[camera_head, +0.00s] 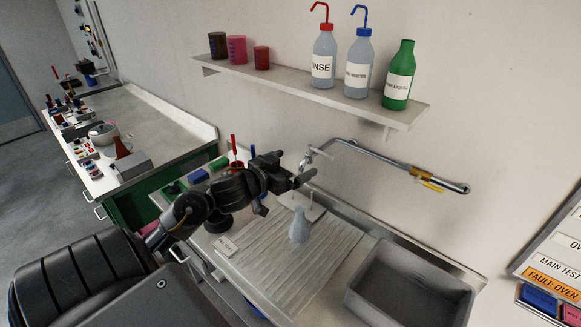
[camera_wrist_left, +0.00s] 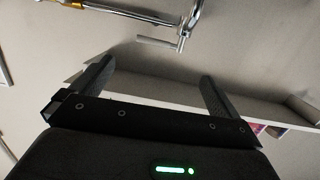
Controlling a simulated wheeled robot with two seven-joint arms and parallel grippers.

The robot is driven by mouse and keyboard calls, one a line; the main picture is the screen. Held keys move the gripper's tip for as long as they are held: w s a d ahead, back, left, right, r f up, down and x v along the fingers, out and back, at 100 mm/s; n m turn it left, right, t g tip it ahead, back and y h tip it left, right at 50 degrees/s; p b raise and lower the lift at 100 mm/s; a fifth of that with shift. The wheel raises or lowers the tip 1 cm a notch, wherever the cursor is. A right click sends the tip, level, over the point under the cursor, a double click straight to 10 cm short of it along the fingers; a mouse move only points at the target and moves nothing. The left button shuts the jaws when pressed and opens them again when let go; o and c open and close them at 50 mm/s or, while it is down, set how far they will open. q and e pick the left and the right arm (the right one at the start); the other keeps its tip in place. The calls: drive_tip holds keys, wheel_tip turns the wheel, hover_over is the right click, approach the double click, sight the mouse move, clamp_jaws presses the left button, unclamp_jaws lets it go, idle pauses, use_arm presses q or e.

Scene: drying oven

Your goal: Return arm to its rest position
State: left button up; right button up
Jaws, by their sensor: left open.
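My left arm reaches in from the left in the head view. Its gripper (camera_head: 297,170) is raised over the back of the draining board, in front of the wall and near the tap. In the left wrist view the two fingers of the gripper (camera_wrist_left: 155,85) stand wide apart with nothing between them. The gripper is open and empty. My right gripper is not in view.
A pale blue flask (camera_head: 300,226) stands on the ribbed draining board (camera_head: 330,250), below my gripper. A grey sink (camera_head: 410,285) is to the right. A wall tap (camera_head: 385,163) and a shelf (camera_head: 330,95) with bottles and beakers are behind.

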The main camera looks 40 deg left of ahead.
use_arm(q)
drive_tip(key=shift+s, duration=0.2)
drive_tip(key=s+d+f+g+y, duration=0.1)
drive_tip(key=s+d+f+g, duration=0.3)
drive_tip(key=f, duration=0.5)
drive_tip(key=s+d+f+g, duration=0.2)
drive_tip(key=s+f, duration=0.4)
drive_tip(key=f, duration=0.3)
drive_tip(key=s+d+f+m+g+h, duration=0.1)
drive_tip(key=s+d+f+g, duration=0.2)
drive_tip(key=s+d+f, duration=0.4)
drive_tip(key=s+d+f+m+g, duration=0.15)
drive_tip(key=s+d+g, duration=0.3)
drive_tip(key=s, duration=0.55)
drive_tip(key=s+f+b+x, duration=0.1)
drive_tip(key=s+b+x, duration=0.25)
drive_tip(key=x, duration=1.15)
drive_tip(key=s+f+b+x, duration=0.1)
drive_tip(key=s+b+x, duration=0.25)
drive_tip(key=x, duration=1.25)
drive_tip(key=s+a+f+g+b, duration=0.1)
drive_tip(key=s+f+b, duration=0.1)
drive_tip(key=s+f, duration=0.6)
drive_tip(key=s+a+f+b, duration=0.1)
drive_tip(key=s+f+b, duration=0.1)
drive_tip(key=s+f, duration=0.7)
wheel_tip(320, 180, down, 4)
drive_tip(key=shift+a+f+g, duration=0.1)
drive_tip(key=shift+a+g, duration=0.25)
drive_tip(key=shift+a, duration=0.05)
